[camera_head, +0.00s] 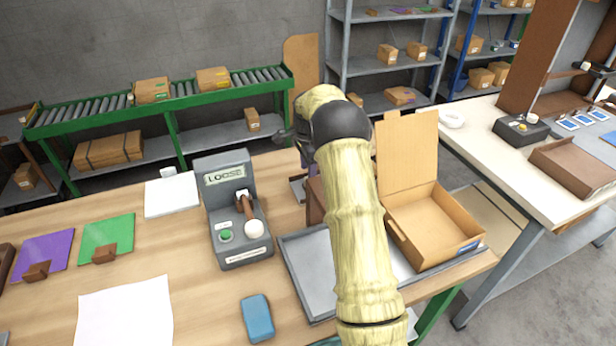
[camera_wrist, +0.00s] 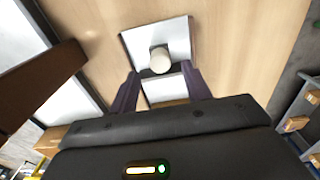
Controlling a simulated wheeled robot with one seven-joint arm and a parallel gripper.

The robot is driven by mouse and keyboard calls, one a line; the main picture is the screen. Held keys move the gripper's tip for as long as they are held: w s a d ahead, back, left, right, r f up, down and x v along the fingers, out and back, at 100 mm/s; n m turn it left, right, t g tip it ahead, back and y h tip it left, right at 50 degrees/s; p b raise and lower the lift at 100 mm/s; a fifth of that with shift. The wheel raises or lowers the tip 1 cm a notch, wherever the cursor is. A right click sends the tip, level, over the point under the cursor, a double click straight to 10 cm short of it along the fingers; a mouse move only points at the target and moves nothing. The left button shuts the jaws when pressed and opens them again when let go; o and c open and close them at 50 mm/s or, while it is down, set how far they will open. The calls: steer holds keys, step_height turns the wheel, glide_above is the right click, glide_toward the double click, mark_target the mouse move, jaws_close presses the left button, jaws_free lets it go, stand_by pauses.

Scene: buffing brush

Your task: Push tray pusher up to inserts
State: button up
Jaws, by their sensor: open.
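In the wrist view a pale metal plate piece with a round whitish knob (camera_wrist: 160,60), which looks like the tray pusher, lies on the wooden bench. In the head view a small grey metal piece (camera_head: 298,188), probably the same one, shows left of my arm, mostly hidden. My gripper (camera_wrist: 161,78) is open, with one purple-grey finger on each side of the piece, just below the knob in the picture. I cannot tell whether the fingers touch it. In the head view my gripper (camera_head: 303,155) is partly hidden by my arm. I cannot make out the inserts.
A brown upright block (camera_wrist: 35,85) stands close left of my gripper in the wrist view. A grey metal tray (camera_head: 300,262) and an open cardboard box (camera_head: 428,222) sit right of the grey control box (camera_head: 232,215). Bare bench lies right of the pusher in the wrist view.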

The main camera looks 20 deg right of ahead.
steer(key=shift+f, duration=1.75)
steer(key=shift+c, duration=0.5)
jaws_close()
steer(key=shift+r, duration=0.1)
